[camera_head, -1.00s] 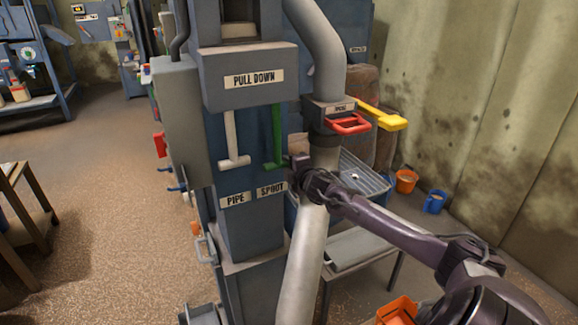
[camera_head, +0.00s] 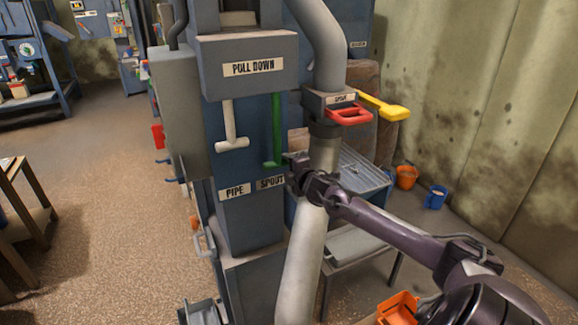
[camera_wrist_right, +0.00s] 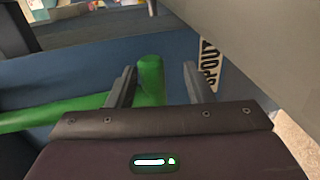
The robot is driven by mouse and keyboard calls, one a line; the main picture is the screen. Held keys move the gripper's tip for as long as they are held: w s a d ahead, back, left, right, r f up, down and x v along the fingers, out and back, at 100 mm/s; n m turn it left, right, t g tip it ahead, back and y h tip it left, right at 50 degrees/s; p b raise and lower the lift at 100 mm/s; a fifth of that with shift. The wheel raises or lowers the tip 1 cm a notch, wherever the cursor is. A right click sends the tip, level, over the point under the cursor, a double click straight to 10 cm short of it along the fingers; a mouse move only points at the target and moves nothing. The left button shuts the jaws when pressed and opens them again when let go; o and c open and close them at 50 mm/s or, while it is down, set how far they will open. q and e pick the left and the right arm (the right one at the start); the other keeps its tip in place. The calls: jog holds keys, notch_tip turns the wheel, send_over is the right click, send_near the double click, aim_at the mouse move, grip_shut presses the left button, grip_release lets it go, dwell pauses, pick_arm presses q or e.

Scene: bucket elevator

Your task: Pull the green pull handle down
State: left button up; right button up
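The green pull handle (camera_head: 277,130) hangs from the grey-blue housing marked PULL DOWN (camera_head: 249,68), with its foot low near the SPOUT label (camera_head: 271,183). My right gripper (camera_head: 290,162) is beside the handle's lower end. In the right wrist view, the green handle's rounded end (camera_wrist_right: 150,78) stands between my right gripper's two fingers (camera_wrist_right: 158,85). The fingers are apart, with a gap visible on the right side of the green end. Whether the left finger touches it I cannot tell. A green bar also runs off to the left there. My left gripper is out of view.
A thick grey pipe (camera_head: 303,255) runs close to my right gripper. Red (camera_head: 350,116) and yellow (camera_head: 385,107) handles project at upper right.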

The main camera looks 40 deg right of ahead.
jog(key=shift+r, duration=0.15)
jog(key=shift+v, duration=3.85)
